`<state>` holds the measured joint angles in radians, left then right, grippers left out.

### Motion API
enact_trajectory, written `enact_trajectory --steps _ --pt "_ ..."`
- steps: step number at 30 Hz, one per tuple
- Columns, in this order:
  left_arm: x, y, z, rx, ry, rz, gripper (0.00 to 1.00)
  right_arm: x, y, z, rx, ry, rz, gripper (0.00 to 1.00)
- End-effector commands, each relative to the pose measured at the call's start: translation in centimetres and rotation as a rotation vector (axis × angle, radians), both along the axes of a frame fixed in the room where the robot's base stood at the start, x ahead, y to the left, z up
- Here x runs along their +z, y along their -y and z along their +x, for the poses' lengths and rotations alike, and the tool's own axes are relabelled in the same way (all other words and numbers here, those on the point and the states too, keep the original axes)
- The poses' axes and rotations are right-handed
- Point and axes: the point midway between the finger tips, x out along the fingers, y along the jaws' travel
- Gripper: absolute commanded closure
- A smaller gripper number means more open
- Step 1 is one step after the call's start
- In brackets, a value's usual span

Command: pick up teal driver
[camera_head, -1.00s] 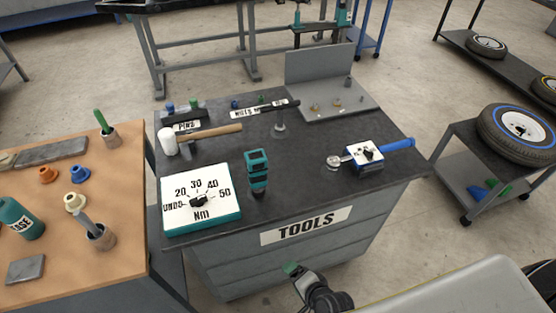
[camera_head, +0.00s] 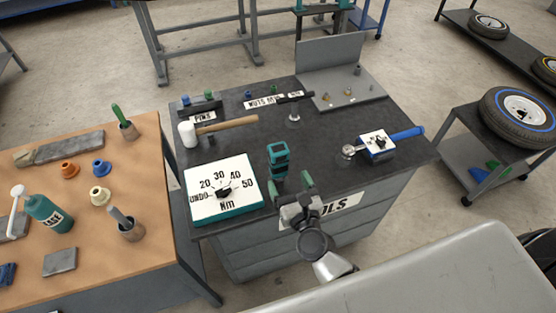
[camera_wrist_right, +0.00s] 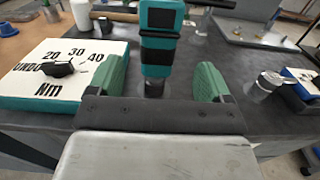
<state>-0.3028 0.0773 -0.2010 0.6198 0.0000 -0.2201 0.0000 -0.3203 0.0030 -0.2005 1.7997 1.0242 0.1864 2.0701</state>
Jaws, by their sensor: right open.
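The teal driver (camera_head: 278,160) stands upright on the dark top of the tool bench, just right of the white torque dial box (camera_head: 223,189). It has a teal and black body with a dark narrower lower end. My right gripper (camera_head: 291,191) is open, just in front of the driver at the bench's front edge. In the right wrist view the driver (camera_wrist_right: 158,45) shows between and beyond the green fingers of the right gripper (camera_wrist_right: 162,85), apart from both. My left gripper is not in view.
A hammer (camera_head: 222,126) lies behind the dial box. A blue-handled wrench (camera_head: 405,134) with a small dial box (camera_head: 376,146) lies to the right. A tyre trolley (camera_head: 480,165) stands at right.

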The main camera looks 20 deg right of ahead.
Motion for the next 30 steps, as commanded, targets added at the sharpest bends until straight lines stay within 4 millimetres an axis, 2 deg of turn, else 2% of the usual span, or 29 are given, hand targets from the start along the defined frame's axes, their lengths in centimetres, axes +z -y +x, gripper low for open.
enact_trajectory --steps 3,9,19,28,30 --pt "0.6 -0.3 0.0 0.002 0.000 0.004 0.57 0.1 -0.1 1.7 0.001 0.000 -0.002 0.20" --pt "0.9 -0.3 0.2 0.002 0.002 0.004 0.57 -0.1 -0.2 3.0 0.002 -0.001 -0.006 0.20" --pt "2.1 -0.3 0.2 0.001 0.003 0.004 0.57 -0.5 -0.5 7.2 0.002 -0.001 -0.006 0.20" --pt "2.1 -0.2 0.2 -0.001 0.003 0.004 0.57 -0.7 -0.5 7.5 0.002 -0.002 -0.006 0.20" --pt "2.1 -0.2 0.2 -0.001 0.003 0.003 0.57 -0.7 -0.5 7.5 0.002 -0.002 -0.006 0.31"
